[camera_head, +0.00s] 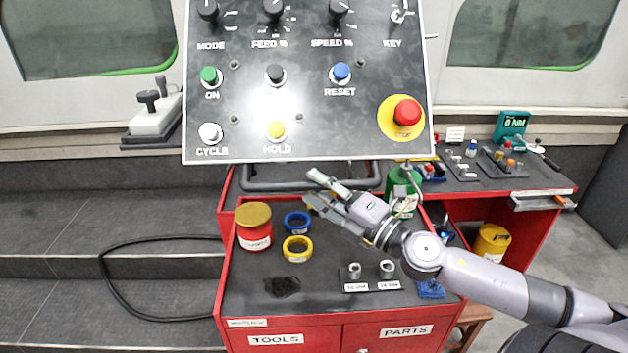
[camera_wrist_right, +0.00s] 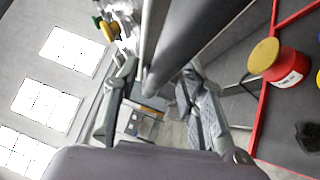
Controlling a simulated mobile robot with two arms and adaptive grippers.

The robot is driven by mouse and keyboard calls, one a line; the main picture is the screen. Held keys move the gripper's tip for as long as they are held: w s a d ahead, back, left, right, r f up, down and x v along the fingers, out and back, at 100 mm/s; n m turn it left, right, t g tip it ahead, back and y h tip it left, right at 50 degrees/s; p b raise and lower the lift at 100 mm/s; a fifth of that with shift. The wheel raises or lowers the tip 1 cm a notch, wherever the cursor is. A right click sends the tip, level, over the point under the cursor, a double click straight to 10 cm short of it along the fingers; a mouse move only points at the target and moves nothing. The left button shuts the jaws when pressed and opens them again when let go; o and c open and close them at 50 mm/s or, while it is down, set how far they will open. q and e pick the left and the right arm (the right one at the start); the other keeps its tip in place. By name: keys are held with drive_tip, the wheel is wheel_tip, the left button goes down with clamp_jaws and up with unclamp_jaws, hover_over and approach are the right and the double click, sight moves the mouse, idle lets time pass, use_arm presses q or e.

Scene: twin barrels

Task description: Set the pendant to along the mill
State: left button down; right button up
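The pendant (camera_head: 305,95) is a dark control panel with knobs, coloured buttons and a red stop button. It hangs in front of the mill, its face towards me, in the upper middle of the head view. A dark bar handle (camera_head: 270,186) runs along below its lower edge. My right gripper (camera_head: 309,187) is at this handle, its fingers spread. In the right wrist view a dark bar (camera_wrist_right: 195,45) reaches in between the spread fingers of my right gripper (camera_wrist_right: 155,95). I cannot tell whether they touch it. My left gripper is not in view.
Below stands a red tool cart (camera_head: 262,295) with a red can (camera_head: 254,232), blue and yellow tape rolls (camera_head: 297,249) and small metal parts on top. A green bottle (camera_head: 398,182) stands close behind my right gripper. A red bench (camera_head: 540,180) is at right. The left floor holds a black cable.

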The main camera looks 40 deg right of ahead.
drive_tip(key=shift+x, duration=0.8)
drive_tip(key=shift+c, duration=0.6)
clamp_jaws()
